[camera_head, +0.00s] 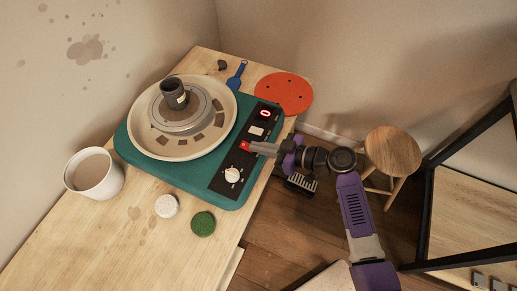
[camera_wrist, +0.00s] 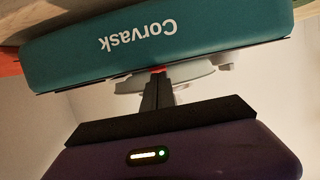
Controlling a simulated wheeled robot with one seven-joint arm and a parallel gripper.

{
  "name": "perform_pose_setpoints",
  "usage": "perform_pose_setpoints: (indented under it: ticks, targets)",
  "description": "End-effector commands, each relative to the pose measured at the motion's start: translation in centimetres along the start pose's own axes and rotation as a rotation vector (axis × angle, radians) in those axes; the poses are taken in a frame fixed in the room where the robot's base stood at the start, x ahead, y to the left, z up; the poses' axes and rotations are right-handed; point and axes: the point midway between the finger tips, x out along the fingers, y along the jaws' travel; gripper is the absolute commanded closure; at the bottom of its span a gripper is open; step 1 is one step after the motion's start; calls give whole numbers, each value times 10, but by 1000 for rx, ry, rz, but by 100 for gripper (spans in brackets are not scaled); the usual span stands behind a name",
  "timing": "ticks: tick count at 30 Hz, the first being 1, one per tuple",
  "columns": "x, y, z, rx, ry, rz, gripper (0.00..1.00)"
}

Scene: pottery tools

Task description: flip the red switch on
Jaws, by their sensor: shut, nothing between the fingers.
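The red switch (camera_head: 244,146) is on the black control panel (camera_head: 225,185) along the right side of the teal pottery wheel (camera_head: 175,175). In the head view my gripper (camera_head: 252,148) is shut, with its fingertips at the switch and partly covering it. I cannot tell whether they touch or which way the switch is set. In the wrist view the shut fingers (camera_wrist: 157,78) point at a small red bit of the switch (camera_wrist: 159,70), beyond the wheel's teal side (camera_wrist: 150,45).
A white dial (camera_head: 232,174) and a red display (camera_head: 265,113) share the panel. A dark cup (camera_head: 174,92) stands on the wheel head. A stool (camera_head: 393,150) stands right.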

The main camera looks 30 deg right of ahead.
Motion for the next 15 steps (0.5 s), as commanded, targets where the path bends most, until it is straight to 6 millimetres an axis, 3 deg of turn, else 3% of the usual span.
perform_pose_setpoints:
  ticks: [15]
  targets:
    - [-4,0,-12,0,-5,0,100]
